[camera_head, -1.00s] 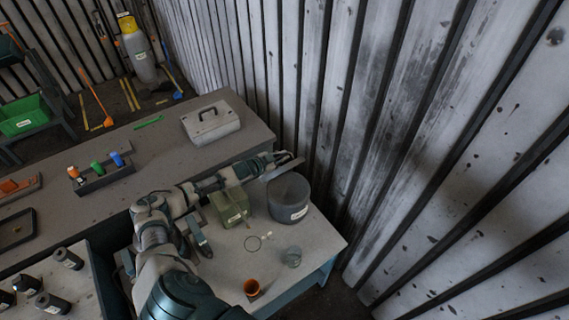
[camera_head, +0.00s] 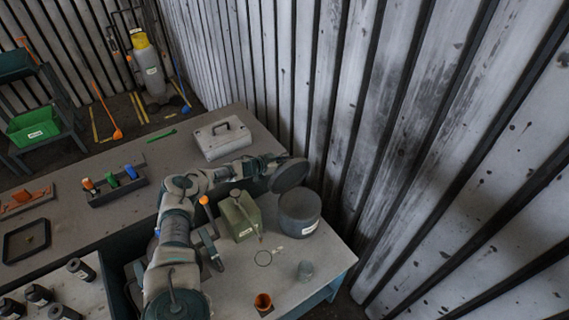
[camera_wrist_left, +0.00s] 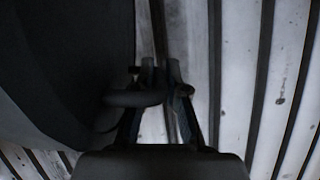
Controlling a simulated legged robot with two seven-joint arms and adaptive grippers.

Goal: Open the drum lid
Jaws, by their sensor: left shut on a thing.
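The grey drum (camera_head: 299,214) stands upright on the right end of the bench, with a pale label on its side. Its round dark lid (camera_head: 289,176) is tilted up above the drum, at its back left side. My left gripper (camera_head: 277,160) is at the lid's upper edge, shut on the lid. In the left wrist view the gripper fingers (camera_wrist_left: 160,95) close around a dark handle-like bar (camera_wrist_left: 135,98), and the lid's dark face (camera_wrist_left: 60,75) fills the left side. My right gripper is not in view.
A green canister (camera_head: 238,217) stands just left of the drum. A grey case (camera_head: 222,138) lies behind my arm. The ribbed wall (camera_head: 345,130) is close behind the drum.

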